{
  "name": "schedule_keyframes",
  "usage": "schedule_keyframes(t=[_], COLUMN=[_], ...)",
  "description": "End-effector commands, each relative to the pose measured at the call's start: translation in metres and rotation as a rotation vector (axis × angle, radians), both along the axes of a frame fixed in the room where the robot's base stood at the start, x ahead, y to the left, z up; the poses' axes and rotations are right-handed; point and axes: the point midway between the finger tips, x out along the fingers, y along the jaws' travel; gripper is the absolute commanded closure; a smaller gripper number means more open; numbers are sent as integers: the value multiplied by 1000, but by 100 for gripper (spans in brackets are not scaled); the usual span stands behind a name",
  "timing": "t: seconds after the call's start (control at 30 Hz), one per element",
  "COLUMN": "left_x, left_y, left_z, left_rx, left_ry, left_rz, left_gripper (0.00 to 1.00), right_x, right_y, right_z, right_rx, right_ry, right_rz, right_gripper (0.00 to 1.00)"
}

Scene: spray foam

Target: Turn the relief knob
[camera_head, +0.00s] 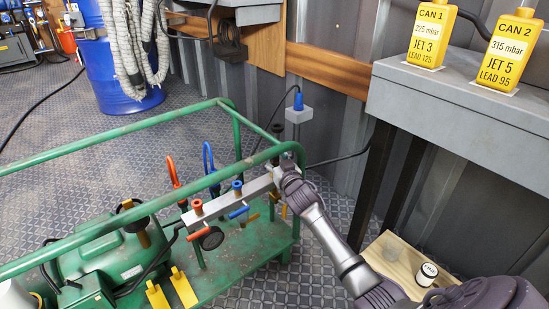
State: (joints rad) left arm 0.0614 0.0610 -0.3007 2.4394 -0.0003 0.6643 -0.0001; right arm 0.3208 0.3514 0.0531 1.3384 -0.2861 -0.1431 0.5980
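A pale metal manifold bar (258,186) sits inside the green frame. It carries a red knob (197,206), a blue knob (237,186), a red lever (197,234), a blue lever (239,212) and a dark round gauge-like part (211,238). I cannot tell which part is the relief knob; none is labelled. My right gripper (284,168) is at the right end of the bar, by the frame's top rail. Its fingers and whatever lies between them are mostly hidden, so I cannot tell if it grips anything. My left gripper is not in view.
The green tube frame (110,135) surrounds the bar, a green tank (105,260) and yellow tags (183,288). A grey bench (450,100) with two yellow cans (432,36) stands right. A wooden board (396,262) with a small black-and-white jar (428,273) lies below.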

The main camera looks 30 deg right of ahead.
Motion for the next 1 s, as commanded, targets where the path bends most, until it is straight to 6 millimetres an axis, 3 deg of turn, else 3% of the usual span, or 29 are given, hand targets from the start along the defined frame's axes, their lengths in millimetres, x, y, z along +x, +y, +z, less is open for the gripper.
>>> schedule_keyframes(t=[0.2, 0.33, 0.7, 1.0], left_x=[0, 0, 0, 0], left_y=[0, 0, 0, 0], left_z=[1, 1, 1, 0], left_rx=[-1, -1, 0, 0], left_ry=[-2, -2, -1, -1], left_rz=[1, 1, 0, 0], left_gripper=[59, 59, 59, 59], right_x=[-1, -13, -87, -117], right_y=[0, 3, 19, 25], right_z=[0, -1, -2, 0], right_rx=[0, 0, 3, 0], right_ry=[0, 2, 3, 1], right_rz=[0, 0, 0, 0], right_gripper=[42, 42, 42, 42])
